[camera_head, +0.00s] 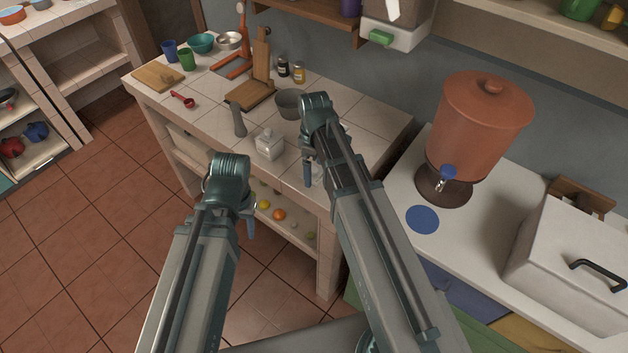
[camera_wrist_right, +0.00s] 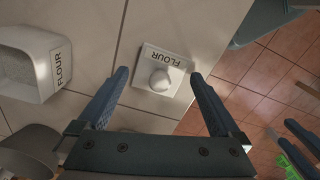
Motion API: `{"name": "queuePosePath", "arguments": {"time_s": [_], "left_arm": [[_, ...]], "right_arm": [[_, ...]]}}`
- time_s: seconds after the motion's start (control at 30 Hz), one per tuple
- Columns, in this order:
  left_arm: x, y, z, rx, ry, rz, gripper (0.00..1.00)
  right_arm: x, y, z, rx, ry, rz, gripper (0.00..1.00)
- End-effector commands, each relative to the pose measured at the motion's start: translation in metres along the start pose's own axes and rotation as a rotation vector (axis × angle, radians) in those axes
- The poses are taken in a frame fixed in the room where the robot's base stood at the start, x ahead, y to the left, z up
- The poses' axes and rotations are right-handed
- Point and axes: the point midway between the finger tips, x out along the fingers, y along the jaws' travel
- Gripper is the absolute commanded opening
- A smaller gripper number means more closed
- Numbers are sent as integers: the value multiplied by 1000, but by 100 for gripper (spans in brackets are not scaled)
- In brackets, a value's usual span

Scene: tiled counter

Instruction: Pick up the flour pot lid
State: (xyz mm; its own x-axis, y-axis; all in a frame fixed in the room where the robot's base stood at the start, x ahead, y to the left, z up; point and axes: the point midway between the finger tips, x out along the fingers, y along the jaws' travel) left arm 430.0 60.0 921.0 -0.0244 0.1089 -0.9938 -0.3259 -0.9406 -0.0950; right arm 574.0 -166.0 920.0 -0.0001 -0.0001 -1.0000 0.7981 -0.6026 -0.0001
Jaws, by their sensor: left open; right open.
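The flour pot lid (camera_wrist_right: 158,74) is a white square with a round knob and the word FLOUR, seen from above in the right wrist view. It lies on the tiles near the counter's edge. My right gripper (camera_wrist_right: 163,88) is open, its two blue fingers apart on either side of the lid in that view; contact cannot be told. In the head view my right gripper (camera_head: 308,172) is at the counter's front edge, and the lid is mostly hidden there. The white flour pot (camera_wrist_right: 38,62) stands beside the lid, also in the head view (camera_head: 268,144). My left gripper (camera_head: 249,217) is open before the counter.
A grey bowl (camera_head: 289,104) and a grey pestle-like object (camera_head: 239,122) stand near the pot. Cutting boards, jars and cups are further back. A terracotta water dispenser (camera_head: 482,120) stands on the right counter. The floor at left is clear.

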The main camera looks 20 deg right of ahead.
Motion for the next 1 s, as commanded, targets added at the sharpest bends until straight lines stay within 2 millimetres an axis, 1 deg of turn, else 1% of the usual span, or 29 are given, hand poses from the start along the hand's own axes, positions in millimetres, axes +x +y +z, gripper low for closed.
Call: {"name": "queuePosePath", "arguments": {"time_s": [0.03,0.3,0.37,0.4,0.57,0.6,0.67,0.7,0.9,1.0], "left_arm": [[8,1,0,0,0,0,50],[7,1,0,0,0,0,50],[7,1,0,0,0,0,50],[7,1,0,0,0,0,50],[7,1,0,0,0,0,50],[7,1,0,0,0,0,50],[7,1,0,0,0,0,50],[7,1,0,0,0,0,50],[6,1,0,0,0,0,50],[2,0,0,0,0,0,50]], "right_arm": [[8,0,0,0,0,0,100],[7,0,0,0,0,0,100],[7,0,0,0,0,0,91],[7,0,0,0,0,0,84],[7,0,0,0,0,0,55],[7,0,0,0,0,0,48],[7,0,0,0,0,0,37],[7,0,0,0,0,0,33],[6,0,0,0,0,0,33],[2,-1,-1,0,0,0,33]]}}
